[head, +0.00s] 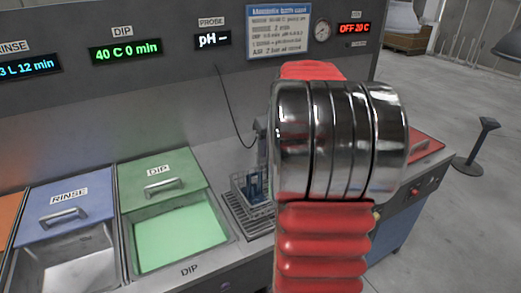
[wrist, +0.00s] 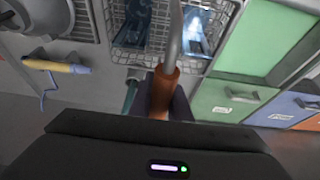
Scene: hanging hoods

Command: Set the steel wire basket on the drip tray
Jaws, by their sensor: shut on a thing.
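The steel wire basket (head: 256,187) holds blue pieces and shows just left of my arm in the head view. It also shows in the wrist view (wrist: 150,45). The drip tray (head: 240,222), a dark slatted grate right of the green bath, lies under the basket. I cannot tell whether the basket touches it. In the wrist view my gripper (wrist: 163,90) is shut on the orange grip of the basket's bent handle. In the head view my arm hides most of the gripper and the basket's right side.
The open dip bath (head: 180,238) with green liquid and its green lid (head: 160,185) are left of the tray. The rinse bath's blue lid (head: 65,210) is further left. A yellow-handled tool (wrist: 58,67) lies at the left of the wrist view. A probe cable (head: 235,115) hangs behind.

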